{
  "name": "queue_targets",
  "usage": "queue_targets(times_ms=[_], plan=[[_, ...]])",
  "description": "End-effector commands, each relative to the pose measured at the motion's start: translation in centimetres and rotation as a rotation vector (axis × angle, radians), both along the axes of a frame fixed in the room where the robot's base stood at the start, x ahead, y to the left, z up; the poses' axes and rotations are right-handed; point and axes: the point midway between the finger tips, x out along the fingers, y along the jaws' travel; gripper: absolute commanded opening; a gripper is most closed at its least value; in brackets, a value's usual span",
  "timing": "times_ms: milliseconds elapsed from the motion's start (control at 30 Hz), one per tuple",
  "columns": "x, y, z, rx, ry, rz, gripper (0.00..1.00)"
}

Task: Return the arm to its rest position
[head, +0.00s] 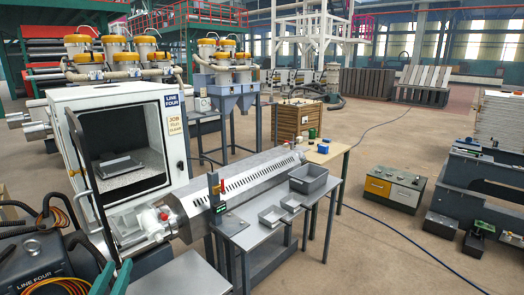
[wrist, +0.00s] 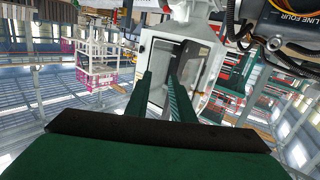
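My gripper (wrist: 161,84) shows in the wrist view as two dark green fingers with a clear gap between them. It is open, and nothing is seen between the fingers. In the head view two green fingers of my gripper (head: 110,277) poke up at the bottom left edge. They appear in front of the white cabinet (head: 91,98), whose glass door stands open with a grey tray (head: 118,164) inside. The wrist view looks at the cabinet (wrist: 205,38) from a tilted angle. The rest of the arm is hidden.
A dark LINE FOUR machine (head: 36,262) with hoses is at the lower left. A grey extruder barrel (head: 240,185) runs right from the cabinet. A bench (head: 262,238) holds small trays and a grey bin (head: 308,179). Open floor (head: 365,250) lies to the right.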

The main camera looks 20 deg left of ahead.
Motion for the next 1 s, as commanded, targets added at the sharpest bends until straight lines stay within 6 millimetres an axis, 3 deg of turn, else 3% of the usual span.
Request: queue_targets(times_ms=[33,200,500,767,1000], plan=[[1.1,-1.0,-2.1,-0.014,0.012,-0.012,0.22],[3.7,-4.2,-7.5,-0.036,0.034,-0.031,0.22],[6.0,-11.3,-16.4,-0.048,0.076,-0.081,0.22],[5.7,-18.8,-22.8,-0.04,0.113,-0.151,0.22],[3.5,-26.2,-27.5,-0.025,0.142,-0.237,0.22]])
